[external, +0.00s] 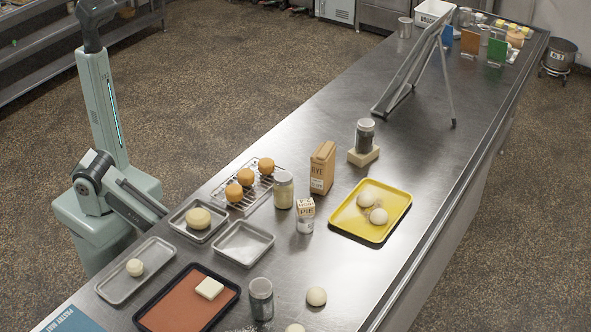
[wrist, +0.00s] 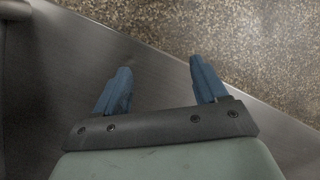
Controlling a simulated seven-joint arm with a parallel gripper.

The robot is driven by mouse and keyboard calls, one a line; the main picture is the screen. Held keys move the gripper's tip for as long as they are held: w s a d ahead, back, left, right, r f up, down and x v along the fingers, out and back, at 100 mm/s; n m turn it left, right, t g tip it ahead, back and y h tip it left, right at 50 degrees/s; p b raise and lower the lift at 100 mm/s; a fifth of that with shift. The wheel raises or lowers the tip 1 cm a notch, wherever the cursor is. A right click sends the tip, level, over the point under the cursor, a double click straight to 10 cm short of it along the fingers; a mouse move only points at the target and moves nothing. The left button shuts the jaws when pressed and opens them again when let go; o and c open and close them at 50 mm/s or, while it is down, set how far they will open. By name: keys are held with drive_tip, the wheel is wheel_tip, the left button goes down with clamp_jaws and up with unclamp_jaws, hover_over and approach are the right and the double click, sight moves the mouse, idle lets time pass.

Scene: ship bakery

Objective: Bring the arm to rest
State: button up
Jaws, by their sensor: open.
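My gripper (wrist: 160,66) shows in the wrist view with its two blue fingers spread well apart. Nothing is between them. Behind the fingers are a steel surface with a straight edge and the speckled floor. In the external view my arm (external: 102,110) stands at the left beside the long steel counter (external: 300,130), and part of it runs out of the top of the picture. I cannot make out the gripper's fingers in that view.
Near my arm, the counter holds a tray with a pale round (external: 198,217), a wire rack with orange rounds (external: 246,190), jars (external: 283,190) and a rye carton (external: 322,167). A yellow tray (external: 345,229) holds dough balls. A leaning metal frame (external: 410,75) stands farther back. Mid-counter has clear room.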

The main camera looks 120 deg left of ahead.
drive_tip(key=s+d+r+m+g+y, duration=0.1)
drive_tip(key=s+d+m, duration=0.6)
drive_tip(key=s+d, duration=0.8)
drive_tip(key=shift+r+g, duration=0.45)
drive_tip(key=shift+g, duration=0.45)
